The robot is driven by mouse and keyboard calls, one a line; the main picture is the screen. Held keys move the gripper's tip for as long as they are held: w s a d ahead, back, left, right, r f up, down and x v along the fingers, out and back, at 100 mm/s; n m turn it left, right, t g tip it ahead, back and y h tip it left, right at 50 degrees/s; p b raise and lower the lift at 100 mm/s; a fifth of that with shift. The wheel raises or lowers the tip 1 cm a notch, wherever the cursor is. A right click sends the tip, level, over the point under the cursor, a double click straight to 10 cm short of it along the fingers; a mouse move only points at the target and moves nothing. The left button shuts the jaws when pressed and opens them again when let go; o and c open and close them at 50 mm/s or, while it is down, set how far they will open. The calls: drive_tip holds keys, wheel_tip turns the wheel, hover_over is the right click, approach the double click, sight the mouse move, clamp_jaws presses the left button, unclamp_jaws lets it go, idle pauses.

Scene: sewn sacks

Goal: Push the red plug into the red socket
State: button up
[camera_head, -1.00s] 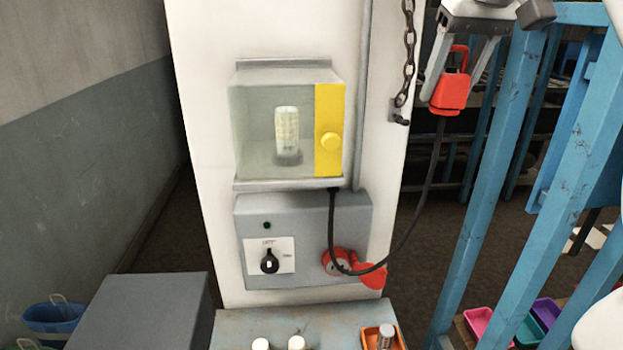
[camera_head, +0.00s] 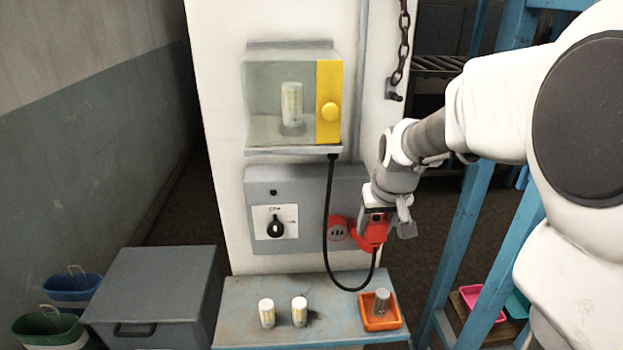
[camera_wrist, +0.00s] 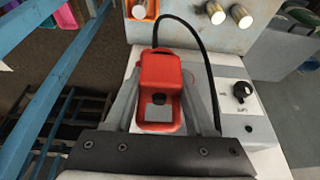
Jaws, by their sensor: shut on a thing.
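The red plug (camera_head: 376,231) is in my gripper (camera_head: 379,216), just right of the red socket in the head view. In the wrist view the plug (camera_wrist: 160,72) sits between the two fingers of my gripper (camera_wrist: 162,92), which is shut on it. A black cable (camera_head: 326,240) runs from the plug in a low loop up to the lamp box. The red socket (camera_head: 338,234) is on the grey panel, its face with dark slots visible. Its red lid (camera_head: 357,238) stands open to the right, partly behind the plug. I cannot see the socket in the wrist view.
The grey panel (camera_head: 258,190) has a rotary switch (camera_head: 275,229). Above it is the clear lamp box (camera_head: 262,95) with a yellow strip. Below, a blue bench (camera_head: 340,318) holds two pale cylinders and an orange tray (camera_head: 380,322). Blue railings (camera_head: 484,190) stand at right.

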drive_tip(key=a+f, duration=0.3)
drive_tip(key=f, duration=0.9)
drive_tip(key=shift+w+f, duration=0.15)
drive_tip(key=shift+w, duration=0.15)
drive_tip(key=shift+d, duration=0.1)
